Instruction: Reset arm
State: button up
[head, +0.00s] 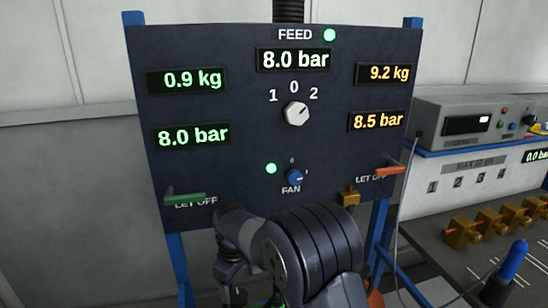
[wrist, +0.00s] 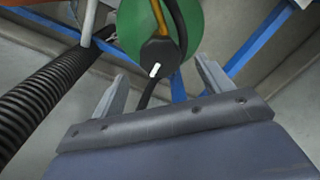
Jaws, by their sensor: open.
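My gripper (wrist: 160,85) is open in the wrist view, with its two grey fingers apart and nothing between them. Beyond the fingers is a green rounded body (wrist: 195,30) with a black knob (wrist: 158,58) bearing a white mark. In the head view my arm rises in front of the lower part of the dark panel (head: 230,115); my gripper is not visible there. The white selector knob (head: 297,113) points toward 2. The blue fan knob (head: 294,177) sits below it, with a green light beside it.
A green let-off lever (head: 185,197) is at the panel's lower left, an orange one (head: 388,171) at its right. A bench with a meter (head: 470,124) and several brass valves (head: 465,228) stands at right. A black ribbed hose (wrist: 45,100) runs left of my gripper.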

aim_at(238, 295)
notch_tip(238, 295, up, 6)
jog(key=r, duration=0.1)
notch_tip(238, 295, down, 11)
jog(key=shift+f, duration=0.1)
jog(key=n+p, duration=0.1)
jog(key=n, duration=0.3)
jog(key=n+p, duration=0.1)
jog(key=n, duration=0.4)
jog(key=n+p, duration=0.2)
jog(key=n, duration=0.2)
jog(key=n+p, duration=0.3)
jog(key=n, duration=0.1)
jog(key=shift+n, duration=0.4)
jog(key=shift+r, duration=1.05)
